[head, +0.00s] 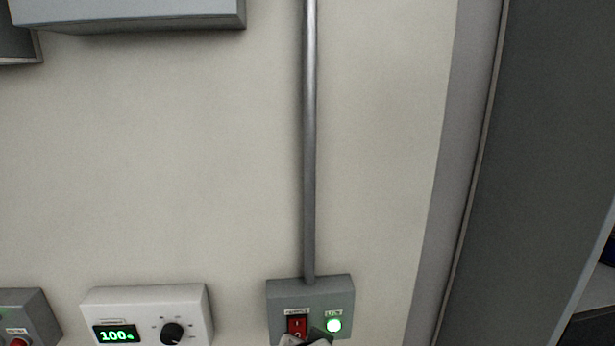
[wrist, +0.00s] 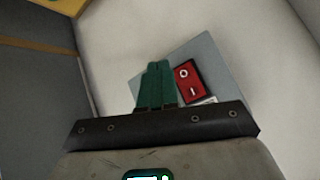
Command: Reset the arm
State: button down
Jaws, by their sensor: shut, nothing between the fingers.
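My gripper (wrist: 156,84) shows in the wrist view with its green fingers closed together and nothing between them. It is in front of a grey switch box, close to a red rocker switch (wrist: 189,82) marked with a circle and a line. A tip of my gripper (head: 319,339) shows at the bottom edge, over the lower part of the box. I cannot tell whether the fingers touch the switch.
A metal conduit (head: 309,150) runs up from the switch box. A white control box (head: 146,296) with a knob and a green display reading 100 is to its left. A grey box with a red button (head: 18,341) is further left. A dark panel (head: 530,150) stands at right.

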jog(key=s+d+f+n+g+h, duration=0.1)
jog(key=s+d+f+g, duration=0.35)
jog(key=d+f, duration=0.8)
jog(key=shift+n+g, duration=0.85)
jog(key=shift+n, duration=0.05)
jog(key=s+d+f, duration=0.3)
jog(key=s+d, duration=0.1)
jog(key=s, duration=0.1)
jog(key=s+d+f+b, duration=0.1)
jog(key=s+d+f, duration=0.3)
jog(key=s, duration=0.2)
jog(key=s+d+f, duration=0.3)
jog(key=s+d, duration=0.1)
jog(key=s, duration=0.1)
jog(key=shift+s+f+b, duration=0.15)
jog(key=shift+s+b, duration=0.05)
jog(key=shift+b, duration=0.1)
jog(key=s+d+f+g, duration=0.1)
jog(key=s+d+f, duration=0.1)
jog(key=s, duration=0.7)
jog(key=shift+s+d+f+n+g+y, duration=0.25)
jog(key=shift+d+f+n+g+y, duration=0.1)
jog(key=shift+f+n, duration=0.1)
